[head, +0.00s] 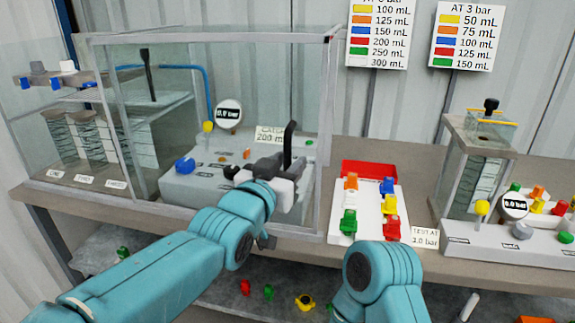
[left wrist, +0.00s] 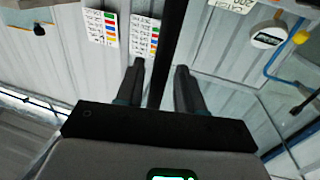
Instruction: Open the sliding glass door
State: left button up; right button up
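The glass cabinet (head: 330,110) stands on the bench at the left, with clear panes in a grey frame. One black upright handle (head: 288,143) is at its right front, and another black handle (head: 147,75) is further left. My left gripper (head: 262,168) is at the right handle, low in front of the glass. In the left wrist view a dark upright bar (left wrist: 170,50), seemingly this handle, runs between the two fingers of the left gripper (left wrist: 159,75). The fingers are apart, with a gap visible beside the bar. My right gripper is out of view; only my right arm shows.
Inside the cabinet are a grey pump unit with a gauge (head: 229,113) and glass columns (head: 90,135). A white board with coloured valves (head: 368,212) and a red tray (head: 369,170) stand right of it. A second pump unit (head: 480,235) is further right.

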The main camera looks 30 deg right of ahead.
pick_arm(q)
jog(key=shift+s, duration=0.1)
jog(key=b+v, duration=0.2)
jog(key=v, duration=1.4)
jog(key=shift+b, duration=0.3)
jog(key=shift+a, duration=0.15)
